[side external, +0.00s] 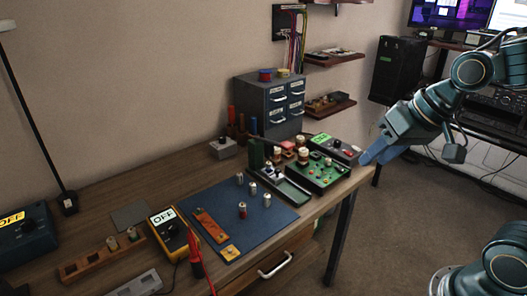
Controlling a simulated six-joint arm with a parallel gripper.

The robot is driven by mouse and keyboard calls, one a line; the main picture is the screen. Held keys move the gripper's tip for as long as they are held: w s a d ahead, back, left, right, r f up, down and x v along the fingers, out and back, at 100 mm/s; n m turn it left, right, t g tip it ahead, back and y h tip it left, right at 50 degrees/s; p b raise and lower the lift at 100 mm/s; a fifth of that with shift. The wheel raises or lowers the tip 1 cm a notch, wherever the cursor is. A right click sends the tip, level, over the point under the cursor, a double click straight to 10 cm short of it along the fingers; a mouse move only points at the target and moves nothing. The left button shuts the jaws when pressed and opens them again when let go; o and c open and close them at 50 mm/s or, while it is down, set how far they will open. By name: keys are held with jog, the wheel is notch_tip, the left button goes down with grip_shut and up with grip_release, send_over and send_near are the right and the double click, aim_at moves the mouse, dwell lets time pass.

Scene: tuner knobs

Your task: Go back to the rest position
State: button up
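My gripper (367,159) is in the side external view, at the right end of the workbench (110,200). Its blue fingers point down and left, close to the right edge of a small grey box with a green display (337,148). I cannot tell whether they touch the box, or whether the fingers are apart. No held object shows. The green circuit board (322,180) with knobs and tall parts sits on the bench just left of and below the gripper.
A blue mat (215,205) holds several small cylinders and an orange strip (211,226). A yellow multimeter (168,229) reads OFF. A grey drawer cabinet (263,105) stands at the back, with wall shelves (333,60) above right. Open floor (395,235) lies right of the bench.

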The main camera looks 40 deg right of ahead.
jog(key=s+d+r+n+h, duration=0.1)
jog(key=s+r+n, duration=0.1)
jog(key=s, duration=0.6)
jog(key=shift+n, duration=0.8)
